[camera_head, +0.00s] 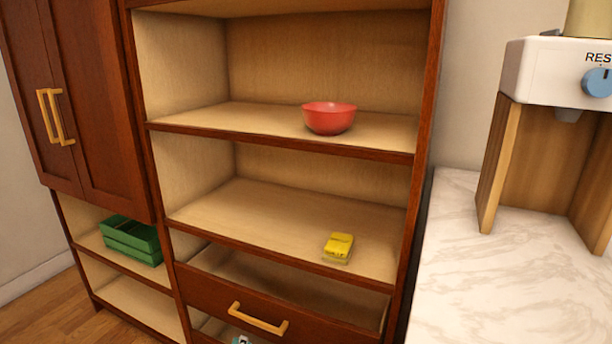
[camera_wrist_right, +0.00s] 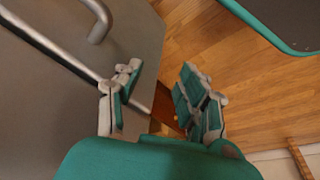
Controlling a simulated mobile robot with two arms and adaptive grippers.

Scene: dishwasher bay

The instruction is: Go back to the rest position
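My right gripper (camera_wrist_right: 160,78) shows in the right wrist view. Its two grey and teal fingers are spread apart with nothing between them, so it is open and empty. Below and beyond the fingers are a wooden floor (camera_wrist_right: 190,30) and a grey panel (camera_wrist_right: 50,100) on the left. Neither gripper shows in the head view, and my left gripper is in no view.
The head view shows a shelf unit (camera_head: 280,147) with a red bowl (camera_head: 330,118), a yellow object (camera_head: 338,246) and a green crate (camera_head: 133,240). A marble counter (camera_head: 480,280) with a dispenser (camera_head: 550,70) stands right. A metal handle (camera_wrist_right: 100,20) is close to the right gripper.

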